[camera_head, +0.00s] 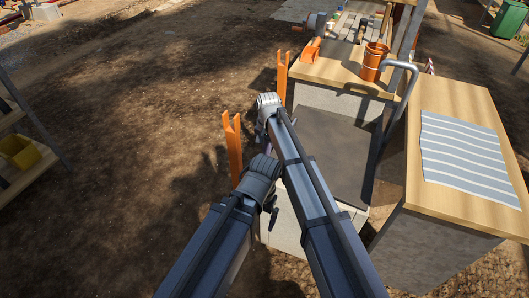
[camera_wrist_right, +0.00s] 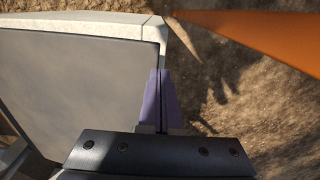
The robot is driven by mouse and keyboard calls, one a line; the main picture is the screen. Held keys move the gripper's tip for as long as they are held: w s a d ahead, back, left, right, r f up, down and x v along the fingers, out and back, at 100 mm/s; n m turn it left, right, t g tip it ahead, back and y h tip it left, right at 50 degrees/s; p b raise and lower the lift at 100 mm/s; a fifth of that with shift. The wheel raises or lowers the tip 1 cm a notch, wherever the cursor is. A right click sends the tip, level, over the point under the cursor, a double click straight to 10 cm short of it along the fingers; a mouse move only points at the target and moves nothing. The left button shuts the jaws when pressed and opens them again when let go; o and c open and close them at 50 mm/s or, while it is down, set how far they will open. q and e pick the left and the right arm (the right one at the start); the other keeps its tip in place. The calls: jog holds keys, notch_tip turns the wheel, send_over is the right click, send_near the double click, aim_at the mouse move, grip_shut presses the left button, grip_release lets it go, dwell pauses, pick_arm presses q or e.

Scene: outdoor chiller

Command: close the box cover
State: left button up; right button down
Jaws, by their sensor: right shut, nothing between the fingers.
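A pale box (camera_head: 280,231) with a dark grey flat panel (camera_head: 338,150) on its top side stands in the middle of the head view, partly behind my right arm. In the right wrist view its grey panel (camera_wrist_right: 75,85) and pale rim (camera_wrist_right: 95,29) fill the left side. I cannot tell how far the cover is open. My right gripper (camera_wrist_right: 160,76) is shut and empty, its purple fingers along the box's side edge; touching is unclear. My left gripper (camera_head: 271,212) is mostly hidden behind its wrist, near the box's near left side.
Orange forked posts (camera_head: 233,146) (camera_head: 282,76) stand left of the box. A wooden counter with a striped cloth (camera_head: 469,155) is at right. An orange pot (camera_head: 373,62) stands on a wooden top behind. Bare ground lies left.

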jog(key=f+b, duration=0.4)
jog(key=f, duration=0.1)
jog(key=a+f+b, duration=0.1)
jog(key=f+b, duration=0.1)
jog(key=shift+w+f, duration=0.15)
jog(key=shift+f, duration=0.05)
pick_arm(q)
notch_tip(320, 180, down, 8)
jog(key=shift+a+r, duration=0.15)
jog(key=shift+a, duration=0.25)
